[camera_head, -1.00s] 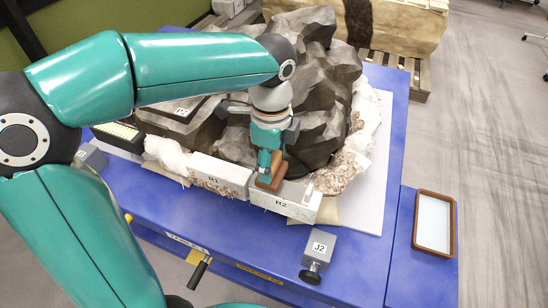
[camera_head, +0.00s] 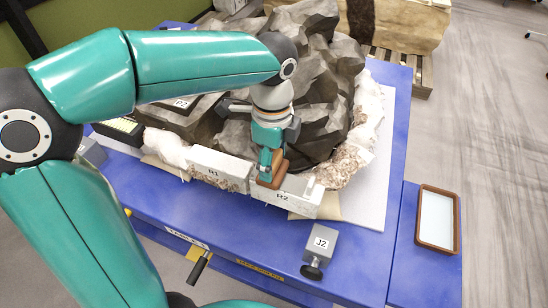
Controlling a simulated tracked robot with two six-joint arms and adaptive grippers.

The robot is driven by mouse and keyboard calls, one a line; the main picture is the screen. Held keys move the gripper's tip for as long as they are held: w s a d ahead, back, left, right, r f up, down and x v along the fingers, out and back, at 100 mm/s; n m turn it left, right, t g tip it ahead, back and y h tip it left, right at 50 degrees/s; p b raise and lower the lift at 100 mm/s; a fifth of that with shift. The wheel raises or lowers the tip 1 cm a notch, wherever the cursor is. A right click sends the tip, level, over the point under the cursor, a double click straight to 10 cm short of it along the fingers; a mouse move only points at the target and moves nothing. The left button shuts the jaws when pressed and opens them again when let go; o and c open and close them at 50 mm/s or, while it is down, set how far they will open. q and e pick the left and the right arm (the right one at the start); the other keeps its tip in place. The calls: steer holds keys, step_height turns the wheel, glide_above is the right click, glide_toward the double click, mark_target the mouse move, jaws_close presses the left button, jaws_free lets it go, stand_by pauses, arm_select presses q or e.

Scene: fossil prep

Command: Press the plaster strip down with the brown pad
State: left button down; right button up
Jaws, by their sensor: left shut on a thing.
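My left gripper (camera_head: 270,162) points down in front of the grey rock and is shut on the brown pad (camera_head: 274,175). The pad is at the left end of the white block marked R2 (camera_head: 294,197), close to where it meets the block marked R1 (camera_head: 219,172). I cannot tell whether the pad touches the surface under it. A small pale upright piece (camera_head: 310,187) shows on R2, right of the pad. I cannot make out the plaster strip for sure; the gripper and pad hide part of this area. My right gripper is not in view.
The large grey rock (camera_head: 318,110) in white and mottled plaster (camera_head: 345,165) fills the middle of the blue table (camera_head: 375,262). A grey jack marked J2 (camera_head: 320,243) stands in front. A brown-rimmed tray (camera_head: 422,243) lies at right.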

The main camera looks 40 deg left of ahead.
arm_select(q)
steer(key=shift+f+b, duration=0.4)
steer(key=shift+f, duration=0.1)
stand_by(0.3)
steer(key=shift+s+f, duration=0.1)
stand_by(0.8)
step_height(320, 180, up, 7)
steer(key=p, duration=0.6)
steer(key=shift+p, duration=0.3)
